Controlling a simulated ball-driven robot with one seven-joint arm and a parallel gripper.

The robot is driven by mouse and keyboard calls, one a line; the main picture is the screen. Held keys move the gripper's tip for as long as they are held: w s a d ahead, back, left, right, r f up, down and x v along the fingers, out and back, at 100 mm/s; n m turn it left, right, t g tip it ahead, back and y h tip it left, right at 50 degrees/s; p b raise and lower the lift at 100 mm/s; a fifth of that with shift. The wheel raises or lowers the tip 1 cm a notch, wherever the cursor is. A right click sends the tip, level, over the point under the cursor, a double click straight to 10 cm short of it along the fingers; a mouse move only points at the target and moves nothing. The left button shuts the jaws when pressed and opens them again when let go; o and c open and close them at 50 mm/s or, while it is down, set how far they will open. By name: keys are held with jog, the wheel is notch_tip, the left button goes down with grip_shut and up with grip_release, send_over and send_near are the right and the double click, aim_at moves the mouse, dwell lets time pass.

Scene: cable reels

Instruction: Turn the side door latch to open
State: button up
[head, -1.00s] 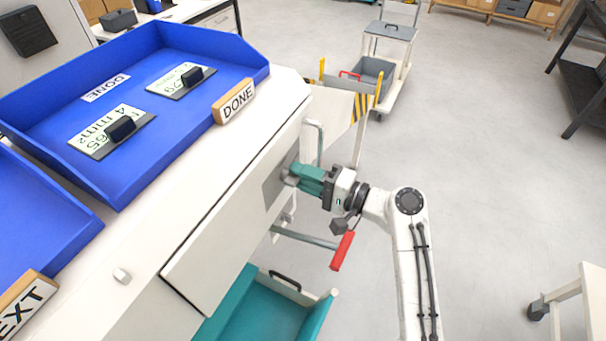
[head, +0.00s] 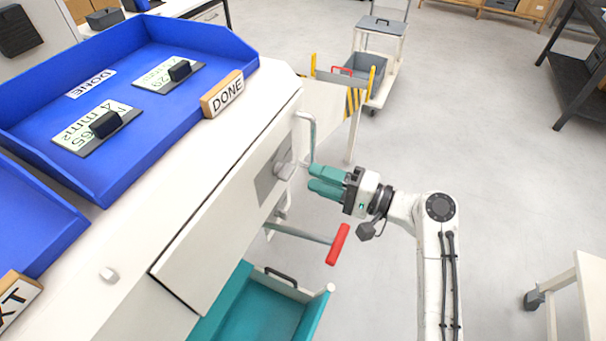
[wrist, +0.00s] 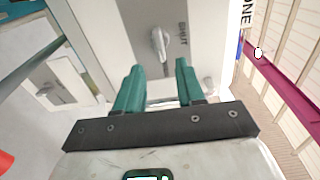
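The side door latch (head: 284,171) is a small grey knob on a grey plate (head: 268,185) on the white cabinet's side. In the wrist view the latch (wrist: 159,45) is a light lever lying roughly upright in the picture, with the word SHUT (wrist: 183,34) on the plate to its right. My gripper (head: 312,179) has two teal fingers, spread apart with nothing between them. It is just off the plate, to the right of the latch in the head view. In the wrist view my gripper (wrist: 159,72) has its fingers below the latch and on either side of its line.
A bent rail (head: 308,130) stands close beyond my gripper. A red-ended bar (head: 338,244) sticks out below it. A teal drawer (head: 262,310) is open beneath. A grey trolley (head: 365,70) stands farther back.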

jog(key=shift+b+v, duration=0.4)
jog(key=shift+v, duration=2.15)
jog(key=s+d+f+n+g+h, duration=0.1)
jog(key=s+d+f+h, duration=0.3)
jog(key=s+f, duration=0.35)
jog(key=s+d+f+n+g+h, duration=0.1)
jog(key=s+d+f+h, duration=0.45)
jog(key=f, duration=0.35)
jog(key=s+d+f+g+h, duration=0.1)
jog(key=s+d+h, duration=0.3)
jog(key=s, duration=0.5)
jog(key=s+d+f+n+g+h, duration=0.1)
jog(key=s+d+g+h, duration=0.1)
jog(key=s+d, duration=0.7)
jog(key=shift+s+n+h, duration=0.3)
jog(key=shift+s+h, duration=0.35)
jog(key=shift+h, duration=0.2)
jog(key=shift+w, duration=0.1)
jog(key=shift+c, duration=0.4)
